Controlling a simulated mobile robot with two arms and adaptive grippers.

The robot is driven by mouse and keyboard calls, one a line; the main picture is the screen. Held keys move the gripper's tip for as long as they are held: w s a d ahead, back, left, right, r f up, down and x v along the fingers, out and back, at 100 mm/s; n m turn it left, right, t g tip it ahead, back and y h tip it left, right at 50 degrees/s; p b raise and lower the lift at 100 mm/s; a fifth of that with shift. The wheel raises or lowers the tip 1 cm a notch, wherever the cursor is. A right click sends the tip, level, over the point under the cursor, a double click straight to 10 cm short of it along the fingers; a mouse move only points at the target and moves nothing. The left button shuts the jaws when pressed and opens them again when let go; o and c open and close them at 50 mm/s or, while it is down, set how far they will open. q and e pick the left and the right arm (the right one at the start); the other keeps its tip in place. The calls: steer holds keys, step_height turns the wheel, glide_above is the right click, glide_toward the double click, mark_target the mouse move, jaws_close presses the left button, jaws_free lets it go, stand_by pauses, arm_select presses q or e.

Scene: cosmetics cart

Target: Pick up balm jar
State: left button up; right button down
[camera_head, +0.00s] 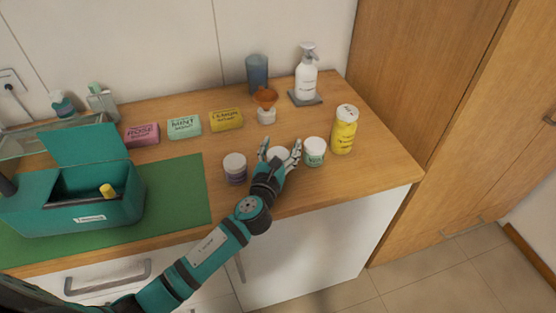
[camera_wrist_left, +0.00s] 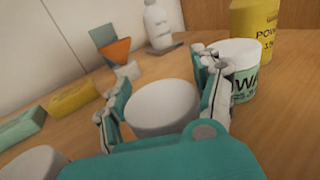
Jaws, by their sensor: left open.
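My left gripper (camera_head: 280,148) is open above the counter, with its fingers on either side of a white-lidded jar (camera_head: 279,153). In the left wrist view this jar's round white lid (camera_wrist_left: 162,106) lies between the two fingers; its label is hidden, so I cannot read whether it says balm. A second white-lidded jar (camera_head: 235,169) with a dark purplish label stands to the left. A third jar (camera_head: 315,152) with a green label stands close to the right finger; its label starts with "WA" in the left wrist view (camera_wrist_left: 243,84). My right gripper is not in view.
A yellow powder bottle (camera_head: 344,131) stands right of the jars. A teal box (camera_head: 120,212) sits on a green mat (camera_head: 185,200) at left.

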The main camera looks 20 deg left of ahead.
arm_select(q)
steer(key=shift+w, duration=0.65)
steer(key=shift+s, duration=0.1)
jaws_close()
stand_by(0.4)
